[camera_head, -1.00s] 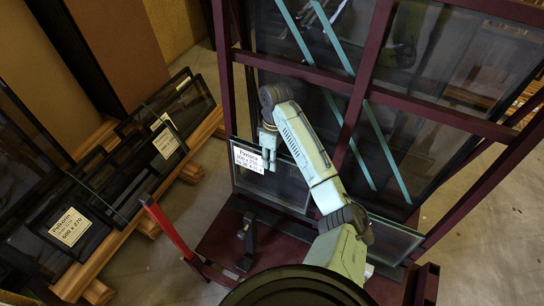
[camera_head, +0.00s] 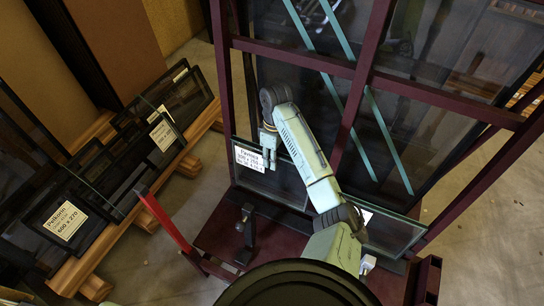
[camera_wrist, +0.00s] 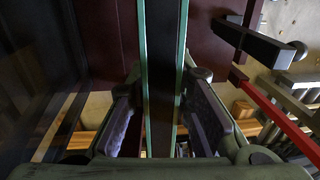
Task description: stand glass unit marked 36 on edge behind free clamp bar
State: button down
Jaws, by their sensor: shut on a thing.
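My gripper (camera_head: 268,158) is shut on a small dark glass unit (camera_head: 285,188) by its top edge. The unit's white label has small print, and I cannot surely read 36 on it. The unit hangs upright in front of the maroon frame, low down near its base. In the wrist view the unit (camera_wrist: 162,75) shows edge-on as a dark strip between two green edges, between the fingers (camera_wrist: 163,120). A black clamp bar (camera_head: 247,238) stands on the maroon base in front of the unit. Whether the unit's lower edge touches the base is unclear.
A red bar (camera_head: 165,222) slants up left of the base. Another glass unit (camera_head: 395,236) stands at the right, partly behind my arm. A wooden rack (camera_head: 95,262) with several labelled dark units is at the left. Tall maroon uprights (camera_head: 345,130) rise behind.

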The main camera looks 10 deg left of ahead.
aim_at(273, 175)
jog(key=shift+w+f+b, duration=0.15)
jog(key=shift+f+b, duration=0.45)
jog(key=shift+f, duration=0.55)
jog(key=shift+w+f+b, duration=0.15)
jog(key=shift+f+b, duration=0.4)
jog(key=shift+f, duration=0.6)
jog(key=shift+s+f+b, duration=0.15)
jog(key=shift+f+b, duration=0.55)
jog(key=shift+f, duration=1.7)
jog(key=c, duration=1.7)
grip_release()
jog(key=o, duration=0.3)
jog(key=shift+o, duration=0.2)
jog(key=shift+s, duration=0.1)
